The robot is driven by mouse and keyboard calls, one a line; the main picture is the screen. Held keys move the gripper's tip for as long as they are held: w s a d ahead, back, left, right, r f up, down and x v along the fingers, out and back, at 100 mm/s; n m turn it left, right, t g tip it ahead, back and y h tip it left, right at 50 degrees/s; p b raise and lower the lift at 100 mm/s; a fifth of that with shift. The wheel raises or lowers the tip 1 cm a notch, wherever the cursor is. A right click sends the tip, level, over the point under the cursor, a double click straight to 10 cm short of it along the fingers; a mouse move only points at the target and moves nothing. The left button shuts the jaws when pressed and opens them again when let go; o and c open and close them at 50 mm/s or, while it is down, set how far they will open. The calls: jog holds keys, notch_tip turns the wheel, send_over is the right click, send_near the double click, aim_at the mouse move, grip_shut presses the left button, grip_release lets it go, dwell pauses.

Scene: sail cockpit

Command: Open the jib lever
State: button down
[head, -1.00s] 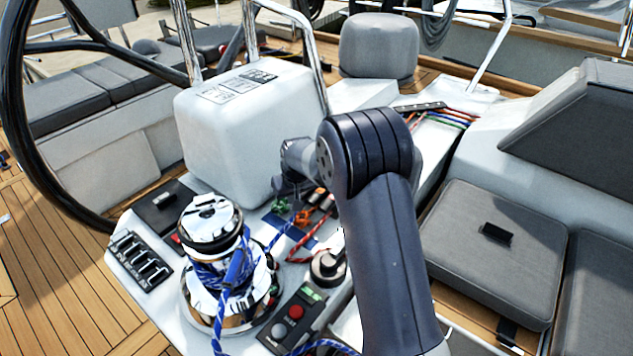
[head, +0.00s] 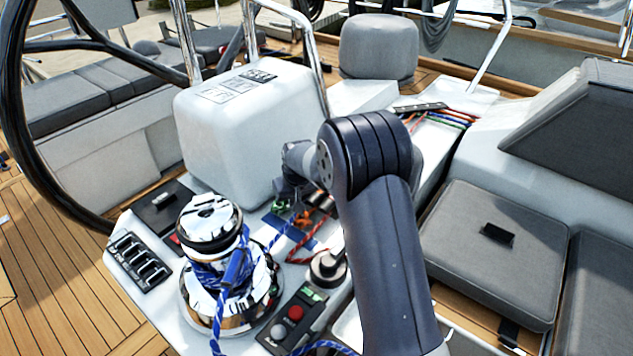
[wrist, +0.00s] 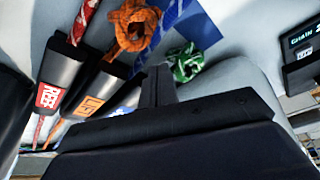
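A row of black clutch levers shows at the left of the wrist view. One lever (wrist: 62,75) has a red label, and the lever beside it (wrist: 97,92) an orange one. A third lever with a blue label (wrist: 123,102) is mostly hidden behind my gripper. I cannot read which is the jib lever. My gripper (wrist: 158,86) has its dark fingers close together, with no clear gap between them, beside the blue-labelled lever; I cannot tell whether they touch it. In the head view the levers (head: 322,200) are partly covered by my arm.
Red rope (wrist: 84,18), an orange rope coil (wrist: 136,25) and a green rope coil (wrist: 186,62) lie by the levers. A chrome winch (head: 215,255) with blue rope stands left, near a button panel (head: 292,322). A white box-shaped housing (head: 240,130) rises behind.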

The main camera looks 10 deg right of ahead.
jog(key=shift+w+d, duration=0.25)
jog(key=shift+w, duration=0.05)
jog(key=shift+r, duration=0.15)
jog(key=shift+w+d+r+p, duration=0.1)
jog(key=shift+r+p, duration=0.25)
jog(key=shift+r, duration=0.15)
jog(key=shift+w+d+r+p, duration=0.1)
jog(key=shift+r+p, duration=0.25)
jog(key=shift+r, duration=0.1)
jog(key=shift+w+d+r+p, duration=0.2)
jog(key=shift+r+p, duration=0.1)
jog(key=shift+r, duration=0.2)
jog(key=shift+w+d+r+p, duration=0.15)
jog(key=shift+r+p, duration=0.15)
jog(key=shift+r, duration=0.2)
